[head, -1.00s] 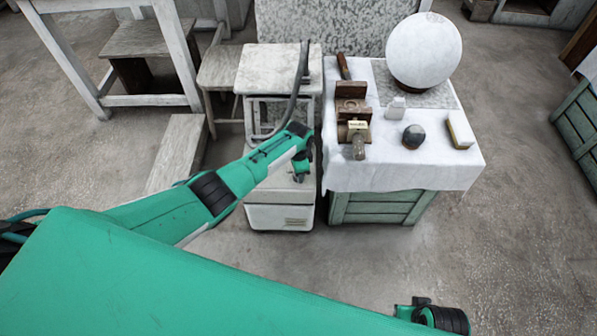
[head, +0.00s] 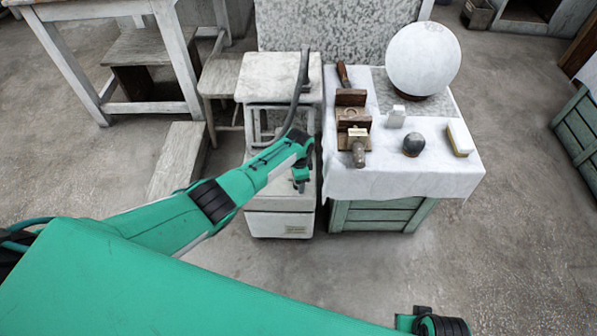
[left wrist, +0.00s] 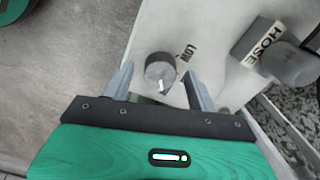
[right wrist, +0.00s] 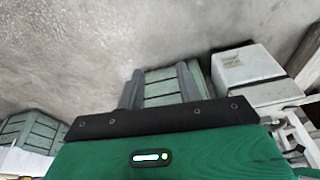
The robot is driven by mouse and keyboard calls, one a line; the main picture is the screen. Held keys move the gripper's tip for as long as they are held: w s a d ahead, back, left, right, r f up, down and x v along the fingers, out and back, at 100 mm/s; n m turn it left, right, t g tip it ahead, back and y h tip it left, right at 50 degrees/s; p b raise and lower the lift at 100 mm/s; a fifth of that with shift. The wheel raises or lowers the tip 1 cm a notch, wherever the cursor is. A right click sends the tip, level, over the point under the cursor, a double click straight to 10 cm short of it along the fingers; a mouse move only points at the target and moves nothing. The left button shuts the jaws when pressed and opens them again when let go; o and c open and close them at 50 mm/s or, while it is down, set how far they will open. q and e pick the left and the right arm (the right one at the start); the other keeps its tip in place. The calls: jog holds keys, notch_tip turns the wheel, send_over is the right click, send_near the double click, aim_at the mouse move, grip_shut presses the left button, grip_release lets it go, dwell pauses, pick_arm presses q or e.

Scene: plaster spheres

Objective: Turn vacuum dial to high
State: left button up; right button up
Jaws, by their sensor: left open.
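The vacuum (head: 280,224) is a pale boxy unit on the floor left of the cloth-covered crate. Its dial (left wrist: 160,67) is a grey round knob with a white pointer mark, in the left wrist view. The mark sits on the knob's lower side, toward my gripper. The word LOW is printed just right of the knob; no HIGH label is visible. My left gripper (left wrist: 160,77) is open, one finger on each side of the knob; contact is unclear. In the head view my left gripper (head: 301,176) is over the vacuum's top. My right gripper (right wrist: 160,75) is open and empty.
A grey part beside a HOSE label (left wrist: 262,40) stands right of the dial. The dark hose (head: 297,90) rises past a marble-topped stool (head: 266,75). The cloth-covered crate (head: 440,180) holds a white sphere (head: 424,60) and several tools. Floor in front is clear.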

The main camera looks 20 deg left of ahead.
pick_arm(q)
notch_tip(320, 180, up, 13)
jog(key=p, duration=0.3)
jog(key=shift+r, duration=0.2)
pick_arm(e)
notch_tip(320, 180, down, 8)
jog(key=s, duration=0.1)
jog(key=shift+g, duration=0.4)
pick_arm(q)
jog(key=shift+f, duration=0.1)
pick_arm(e)
jog(key=shift+s+d, duration=0.1)
